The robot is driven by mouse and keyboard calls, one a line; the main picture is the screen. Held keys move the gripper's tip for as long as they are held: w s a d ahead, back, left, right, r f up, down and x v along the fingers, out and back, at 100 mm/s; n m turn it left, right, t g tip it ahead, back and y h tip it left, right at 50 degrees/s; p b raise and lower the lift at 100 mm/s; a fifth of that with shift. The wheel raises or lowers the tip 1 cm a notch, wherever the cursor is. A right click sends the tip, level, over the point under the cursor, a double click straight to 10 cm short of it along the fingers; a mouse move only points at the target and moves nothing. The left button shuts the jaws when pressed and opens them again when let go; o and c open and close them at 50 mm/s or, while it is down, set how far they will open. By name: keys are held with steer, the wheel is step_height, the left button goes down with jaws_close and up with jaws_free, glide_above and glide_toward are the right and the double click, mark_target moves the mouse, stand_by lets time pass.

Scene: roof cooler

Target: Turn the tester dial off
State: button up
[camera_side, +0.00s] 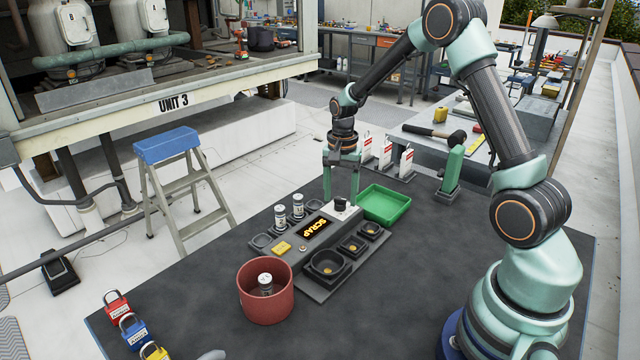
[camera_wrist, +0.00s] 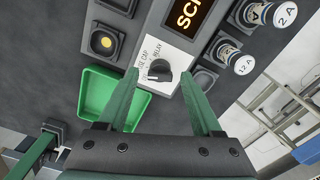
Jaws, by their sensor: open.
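The tester dial (camera_wrist: 158,70) is a black knob on a white labelled plate (camera_wrist: 180,52) in the wrist view. Its pale pointer mark faces lower left; the lettering near it is partly readable, with CAP and RELAY. In the side view the dial (camera_side: 341,203) sits at the right end of the tester (camera_side: 290,250). The display (camera_side: 314,228) is lit and reads SCRAP. My gripper (camera_wrist: 160,75) is open, with one green finger on each side of the dial in the wrist view. In the side view my gripper (camera_side: 341,192) is over the dial; contact cannot be told.
Two cylinders (camera_side: 298,204) stand in sockets on the tester's left side. A red pot (camera_side: 266,300) holds another cylinder. Padlocks (camera_side: 134,330) lie at the table's front left. Upright red-and-white tags (camera_side: 406,160) stand behind.

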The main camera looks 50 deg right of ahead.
steer(key=shift+f, duration=0.6)
jaws_close()
steer(key=shift+n, duration=0.3)
steer(key=n, duration=0.3)
steer(key=shift+n, duration=2)
